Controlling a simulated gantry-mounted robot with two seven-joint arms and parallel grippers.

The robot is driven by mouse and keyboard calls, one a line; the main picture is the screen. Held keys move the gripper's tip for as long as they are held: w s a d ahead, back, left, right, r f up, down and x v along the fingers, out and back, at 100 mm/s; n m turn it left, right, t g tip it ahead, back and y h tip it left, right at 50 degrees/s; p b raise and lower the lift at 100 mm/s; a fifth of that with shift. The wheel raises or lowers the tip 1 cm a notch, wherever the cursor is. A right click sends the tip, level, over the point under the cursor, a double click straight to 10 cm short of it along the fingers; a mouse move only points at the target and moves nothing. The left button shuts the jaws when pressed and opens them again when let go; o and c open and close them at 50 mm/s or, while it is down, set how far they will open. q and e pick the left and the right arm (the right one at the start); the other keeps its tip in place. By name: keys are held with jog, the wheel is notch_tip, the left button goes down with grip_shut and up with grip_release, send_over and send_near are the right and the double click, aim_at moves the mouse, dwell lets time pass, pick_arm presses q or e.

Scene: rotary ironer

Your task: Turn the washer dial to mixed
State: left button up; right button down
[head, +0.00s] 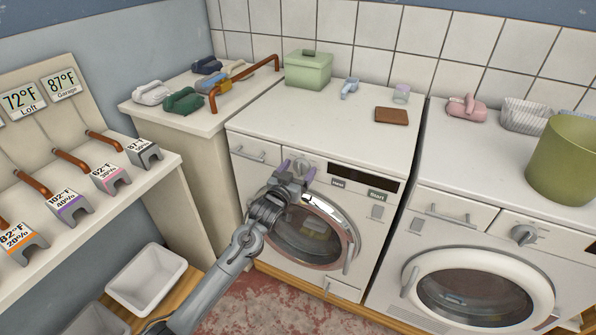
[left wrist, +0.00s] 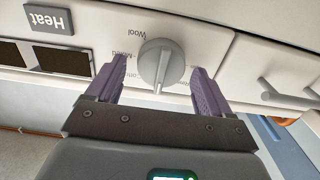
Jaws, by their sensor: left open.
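The washer dial (head: 301,165) is a round grey knob on the front panel of the left machine (head: 270,145). In the left wrist view the dial (left wrist: 160,62) shows large, with a raised grip bar running roughly up and down. Upside-down labels ring it; "Wool" (left wrist: 137,31) is readable, and one that looks like "Mixed" is partly hidden by a finger. My left gripper (head: 297,171) is open, its purple fingers on either side of the dial with gaps visible. My right gripper is not in view.
A dark display, a Heat button (head: 338,184) and a Start button (head: 377,195) are right of the dial. A drawer (head: 250,154) is on its left. The round door (head: 312,232) is below, under my left arm. A second machine (head: 480,250) stands at right.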

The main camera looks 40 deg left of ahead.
pick_arm(q)
jog(key=c, duration=1)
